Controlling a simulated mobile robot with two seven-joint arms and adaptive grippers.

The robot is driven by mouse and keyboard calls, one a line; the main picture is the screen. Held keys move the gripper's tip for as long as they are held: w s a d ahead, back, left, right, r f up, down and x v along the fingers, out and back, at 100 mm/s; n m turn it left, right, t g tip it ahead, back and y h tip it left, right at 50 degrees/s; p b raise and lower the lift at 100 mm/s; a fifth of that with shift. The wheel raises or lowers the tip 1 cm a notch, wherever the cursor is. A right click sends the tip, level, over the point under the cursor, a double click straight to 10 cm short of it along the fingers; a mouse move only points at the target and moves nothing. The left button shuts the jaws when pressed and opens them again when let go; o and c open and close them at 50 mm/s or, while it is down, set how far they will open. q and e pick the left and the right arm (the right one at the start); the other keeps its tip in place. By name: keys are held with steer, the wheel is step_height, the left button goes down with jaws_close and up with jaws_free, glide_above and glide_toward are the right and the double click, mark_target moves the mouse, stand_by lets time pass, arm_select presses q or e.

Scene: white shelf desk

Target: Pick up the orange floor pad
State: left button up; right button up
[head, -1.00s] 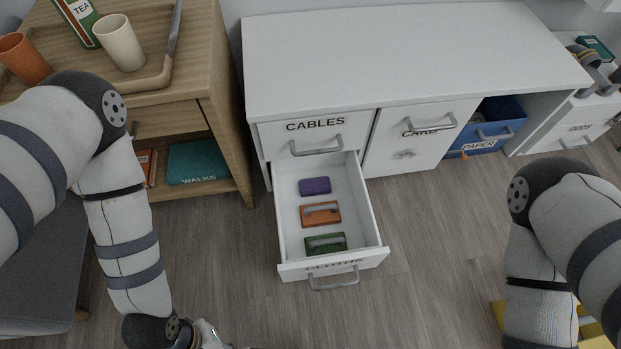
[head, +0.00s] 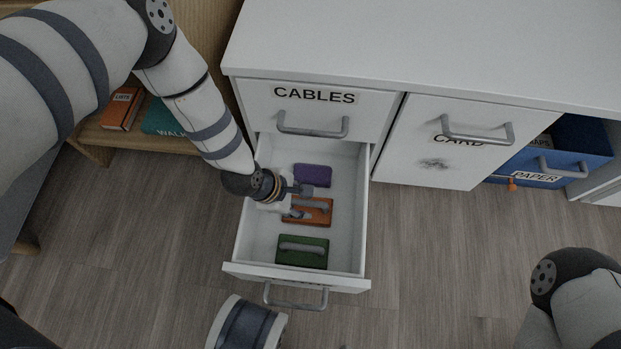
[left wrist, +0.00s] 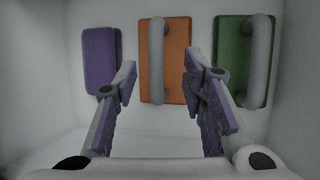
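The orange floor pad (head: 319,213) lies in the open white drawer (head: 347,240), between a purple pad (head: 312,175) and a green pad (head: 302,252). It has a grey bar handle. In the left wrist view the orange pad (left wrist: 178,62) is ahead, with its handle (left wrist: 156,60) along its left side. My left gripper (head: 303,202) is over the drawer. In the left wrist view its two fingers (left wrist: 160,88) are spread apart with nothing between them, and the orange pad is beyond the gap. My right gripper is not seen; only part of my right arm shows.
The drawer's walls and front panel with its handle (head: 296,299) surround the pads. Above it is the closed CABLES drawer (head: 318,108), with the CARD front (head: 440,140) to its right. A blue PAPER bin (head: 560,160) is farther right. The floor at right is clear.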

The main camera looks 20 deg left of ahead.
mark_target(307, 203)
arm_select(q)
steer(key=b+x, duration=0.2)
steer(key=x, duration=0.3)
steer(key=shift+w+f+b, duration=0.2)
steer(key=shift+w+b, duration=0.05)
steer(key=shift+b, duration=0.1)
steer(key=shift+r, duration=0.1)
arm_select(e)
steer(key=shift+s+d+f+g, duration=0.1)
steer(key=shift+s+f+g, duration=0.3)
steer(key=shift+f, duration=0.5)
arm_select(q)
jaws_close()
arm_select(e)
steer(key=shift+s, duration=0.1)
arm_select(q)
step_height(307, 203, up, 10)
steer(key=p, duration=0.5)
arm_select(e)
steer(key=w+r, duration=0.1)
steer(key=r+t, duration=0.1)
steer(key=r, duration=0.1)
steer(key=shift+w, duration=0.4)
